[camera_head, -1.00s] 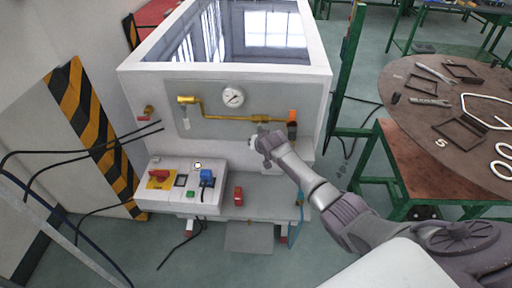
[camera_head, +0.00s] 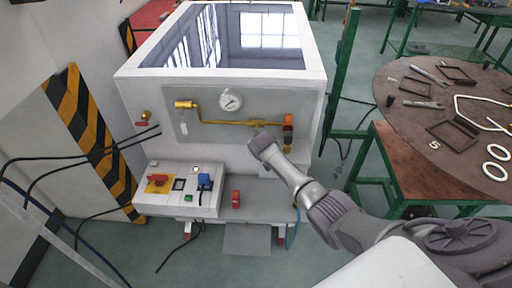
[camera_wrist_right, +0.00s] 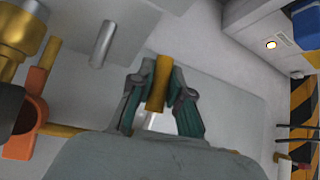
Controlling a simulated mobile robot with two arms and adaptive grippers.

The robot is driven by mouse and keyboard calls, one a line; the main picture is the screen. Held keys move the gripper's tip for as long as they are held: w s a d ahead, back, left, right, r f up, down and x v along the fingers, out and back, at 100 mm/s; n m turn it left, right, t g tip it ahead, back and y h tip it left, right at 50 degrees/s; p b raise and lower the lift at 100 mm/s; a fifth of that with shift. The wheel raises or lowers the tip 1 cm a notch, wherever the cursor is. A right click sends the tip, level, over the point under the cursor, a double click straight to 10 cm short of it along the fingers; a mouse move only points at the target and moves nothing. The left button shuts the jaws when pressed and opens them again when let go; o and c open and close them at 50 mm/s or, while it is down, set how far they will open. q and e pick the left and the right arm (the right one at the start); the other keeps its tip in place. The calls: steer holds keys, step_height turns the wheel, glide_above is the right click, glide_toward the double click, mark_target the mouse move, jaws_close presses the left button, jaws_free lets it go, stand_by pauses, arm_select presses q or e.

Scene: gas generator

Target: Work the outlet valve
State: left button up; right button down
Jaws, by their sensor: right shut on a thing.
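The generator's brass pipe (camera_head: 222,122) runs across the grey front plate below a round gauge (camera_head: 230,101). At its right end is a valve with an orange part (camera_head: 288,120), which also shows at the left of the wrist view (camera_wrist_right: 28,125). My right gripper (camera_head: 257,137) is at the pipe, just left of that orange part. In the wrist view my right gripper (camera_wrist_right: 160,92) is shut on a brass-yellow bar (camera_wrist_right: 158,80). I cannot tell whether this bar is the outlet valve's lever. My left gripper is not in view.
A control box (camera_head: 180,190) with a red knob and a blue plug stands below left. A red object (camera_head: 236,198) sits on the ledge. A round table (camera_head: 410,120) with frames and tools stands right. Black cables (camera_head: 80,155) hang at left.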

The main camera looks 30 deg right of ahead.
steer(key=c, duration=1.1)
jaws_free()
steer(key=v, duration=1.2)
